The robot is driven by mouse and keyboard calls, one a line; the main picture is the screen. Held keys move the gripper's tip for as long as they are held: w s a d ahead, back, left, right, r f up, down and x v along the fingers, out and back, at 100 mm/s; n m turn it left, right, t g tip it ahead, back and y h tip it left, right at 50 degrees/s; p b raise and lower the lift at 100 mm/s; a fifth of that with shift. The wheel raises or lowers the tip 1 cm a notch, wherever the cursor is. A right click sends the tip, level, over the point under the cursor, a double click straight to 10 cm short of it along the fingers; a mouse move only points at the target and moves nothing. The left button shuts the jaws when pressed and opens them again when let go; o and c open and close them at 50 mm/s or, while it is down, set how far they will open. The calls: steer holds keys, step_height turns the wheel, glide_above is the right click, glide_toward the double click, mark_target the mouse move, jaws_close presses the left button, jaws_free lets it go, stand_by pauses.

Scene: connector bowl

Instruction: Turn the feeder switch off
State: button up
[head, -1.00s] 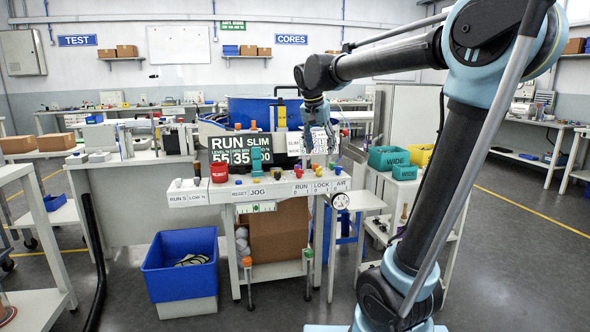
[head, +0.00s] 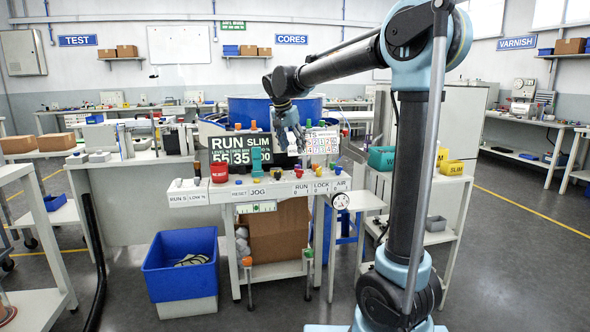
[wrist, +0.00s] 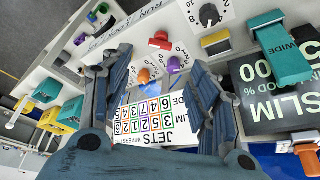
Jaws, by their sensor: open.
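The control bench (head: 240,195) has a front edge with labels RUN, LOCK and AIR, each with small marks, plus RESET and JOG. In the wrist view a red switch (wrist: 160,40), an orange knob (wrist: 145,75) and a purple knob (wrist: 174,64) lie beyond my fingertips. I cannot read which one is the feeder switch. My gripper (head: 294,140) hangs above the back of the bench. In the wrist view my gripper (wrist: 160,78) is open and empty, its fingers apart.
A display board (head: 240,148) reading RUN SLIM and a card of coloured numbers (head: 321,143) stand at the bench's back. A green upright piece (head: 256,158) and a red cup (head: 220,172) stand on it. A black dial knob (wrist: 209,15) shows in the wrist view.

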mark_target(298, 174)
steer(key=x, duration=1.1)
steer(key=shift+r, duration=0.1)
steer(key=shift+c, duration=0.2)
